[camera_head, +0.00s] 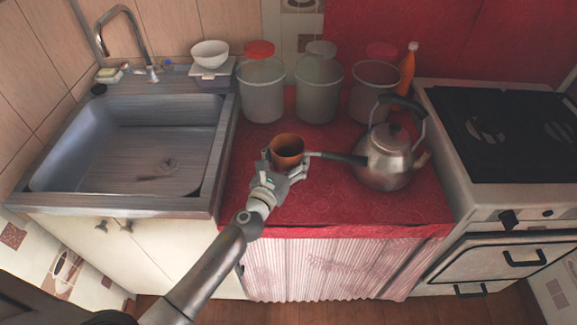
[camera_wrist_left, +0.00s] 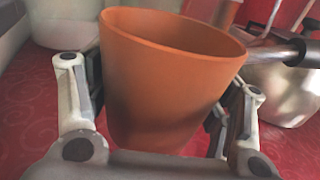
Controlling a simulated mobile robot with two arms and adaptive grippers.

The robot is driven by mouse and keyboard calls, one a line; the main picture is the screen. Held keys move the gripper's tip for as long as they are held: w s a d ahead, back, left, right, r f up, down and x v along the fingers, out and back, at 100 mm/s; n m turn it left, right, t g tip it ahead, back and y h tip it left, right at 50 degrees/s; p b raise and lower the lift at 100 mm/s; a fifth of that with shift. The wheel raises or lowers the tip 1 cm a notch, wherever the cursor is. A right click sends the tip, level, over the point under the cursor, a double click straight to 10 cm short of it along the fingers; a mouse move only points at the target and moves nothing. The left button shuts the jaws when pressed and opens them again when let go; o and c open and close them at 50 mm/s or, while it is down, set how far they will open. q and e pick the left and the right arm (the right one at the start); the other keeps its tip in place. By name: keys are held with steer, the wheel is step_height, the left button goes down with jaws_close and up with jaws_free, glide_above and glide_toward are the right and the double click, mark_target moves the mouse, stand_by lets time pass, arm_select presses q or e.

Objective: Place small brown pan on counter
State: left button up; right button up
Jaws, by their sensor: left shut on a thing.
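The small brown pan (camera_head: 287,148) is upright over the red counter (camera_head: 320,205), left of the kettle. It also shows large in the left wrist view (camera_wrist_left: 165,85), slightly tilted in the picture. Its dark handle (camera_head: 338,157) points right and meets the kettle in the head view; I cannot tell if they touch. My left gripper (camera_head: 282,172) is shut on the pan's body, a finger on each side. Whether the pan's bottom rests on the cloth is hidden by the gripper. My right gripper is not in view.
A metal kettle (camera_head: 386,165) stands right of the pan. Three lidded canisters (camera_head: 319,85) and an orange bottle (camera_head: 407,70) line the back. A sink (camera_head: 130,165) is left and a stove (camera_head: 500,130) right. The counter's front is clear.

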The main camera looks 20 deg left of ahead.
arm_select(q)
step_height(320, 180, down, 2)
steer(key=shift+f+b, duration=0.2)
steer(key=shift+b, duration=0.45)
steer(key=shift+r, duration=0.1)
steer(key=shift+f, duration=0.2)
steer(key=o, duration=1.5)
steer(key=shift+s, duration=0.1)
steer(key=shift+r, duration=0.1)
